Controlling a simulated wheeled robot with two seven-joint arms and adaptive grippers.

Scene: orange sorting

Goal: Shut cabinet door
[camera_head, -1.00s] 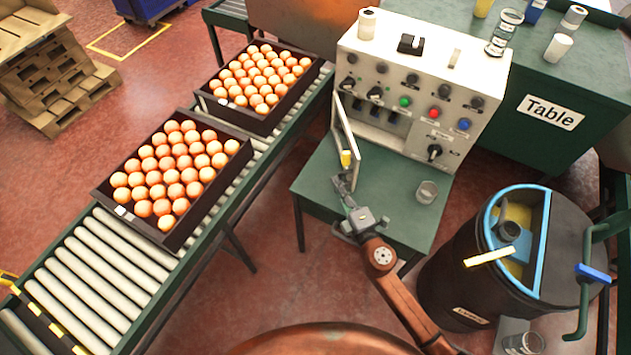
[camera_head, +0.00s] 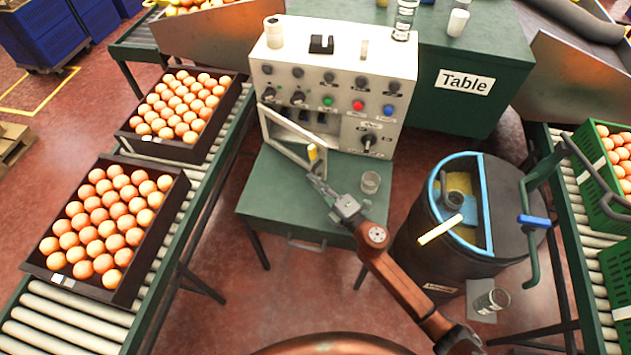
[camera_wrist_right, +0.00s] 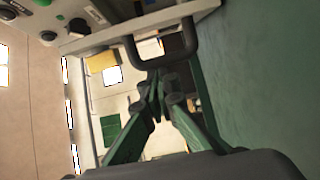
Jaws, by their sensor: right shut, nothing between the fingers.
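The cabinet door (camera_head: 281,138) is a light-framed panel on the lower left front of the white control box (camera_head: 330,72). It stands partly open, its free edge out over the green stand. A yellow piece (camera_head: 312,152) is near that free edge. My right gripper (camera_head: 314,181) is shut and empty, with its tips at the door's lower free corner; I cannot tell whether they touch. In the right wrist view its fingers (camera_wrist_right: 157,92) meet below a dark loop-shaped bar (camera_wrist_right: 165,52). My left gripper is not in view.
A glass (camera_head: 370,182) stands on the green stand (camera_head: 262,195), right of the gripper. A dark barrel (camera_head: 420,235) is to the right. Orange trays (camera_head: 125,280) sit on the left roller conveyor (camera_head: 75,312). Green crates (camera_head: 600,185) are at the far right.

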